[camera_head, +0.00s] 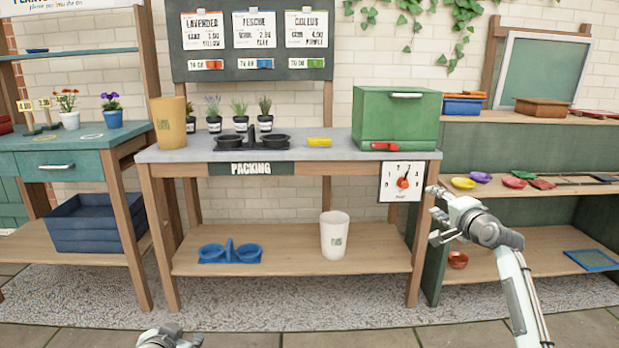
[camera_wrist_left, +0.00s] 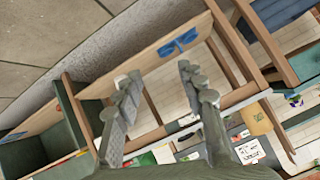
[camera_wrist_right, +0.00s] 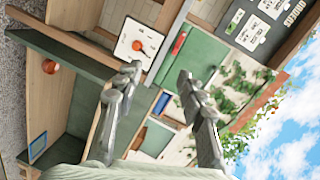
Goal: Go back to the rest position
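My right gripper (camera_head: 436,214) is raised in front of the right end of the packing bench (camera_head: 300,153), just right of the white dial card (camera_head: 402,181). In the right wrist view its two fingers (camera_wrist_right: 160,77) stand apart with nothing between them. Only the top of my left gripper (camera_head: 170,337) shows at the bottom edge of the head view, low in front of the bench. In the left wrist view its fingers (camera_wrist_left: 157,78) are spread and empty. Neither gripper touches anything that I can see.
The floor ahead is clear.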

